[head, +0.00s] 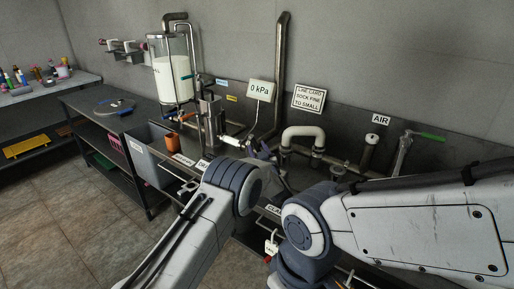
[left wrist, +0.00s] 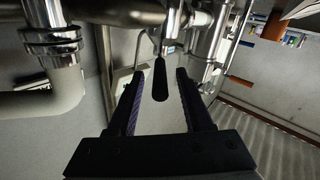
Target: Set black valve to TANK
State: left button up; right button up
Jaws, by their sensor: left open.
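The black valve handle (left wrist: 160,80) shows in the left wrist view as a dark lever hanging from a steel pipe fitting. My left gripper (left wrist: 159,74) is open, with a finger on either side of the handle. There is visible space between the handle and both fingers. In the head view my left gripper (head: 264,150) is among the pipes at the middle of the bench, and I cannot make out the black handle there. My right arm comes in from the right; its gripper is not visible. I cannot read a TANK label near the handle.
A glass tank (head: 171,72) of white liquid stands behind left. A 0 kPa display (head: 261,91), a thick white pipe bend (head: 303,135) and a green-handled valve (head: 428,136) crowd the back. A grey basin (head: 150,155) and orange cup (head: 173,139) are left.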

pick_arm(q)
jog(key=shift+w+a, duration=0.1)
jog(key=shift+w, duration=0.3)
grip_shut()
dwell(1.3)
